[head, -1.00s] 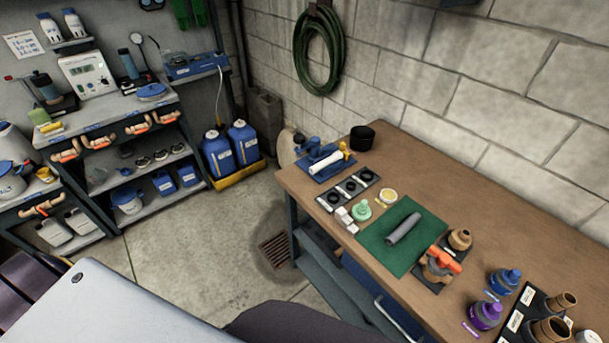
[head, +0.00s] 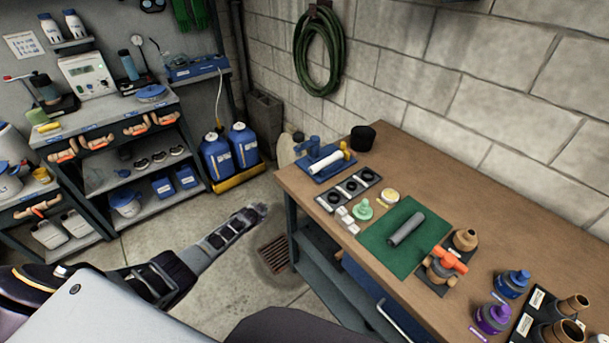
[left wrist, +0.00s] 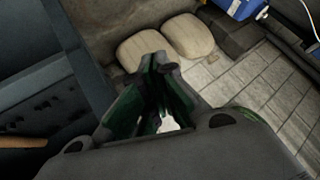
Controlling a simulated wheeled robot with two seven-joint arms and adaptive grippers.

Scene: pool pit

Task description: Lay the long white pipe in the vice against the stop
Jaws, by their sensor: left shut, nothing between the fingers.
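The white pipe (head: 327,163) lies in the blue vice (head: 313,147) at the far left corner of the workbench. I cannot tell from here whether its end touches the stop. My left gripper (head: 258,210) is shut and empty. It is over the floor to the left of the bench, lower in the picture than the vice and apart from it. Its closed fingers (left wrist: 153,72) also show in the left wrist view, with no pipe or vice in sight there. My right gripper is not in view.
The workbench (head: 440,180) carries a green mat (head: 382,247) with a grey pipe (head: 406,228), a black tray of rings (head: 348,188), fittings and bottles. Blue jugs (head: 217,157) stand in a yellow tray behind the gripper. Shelves stand at left. The floor around the drain is clear.

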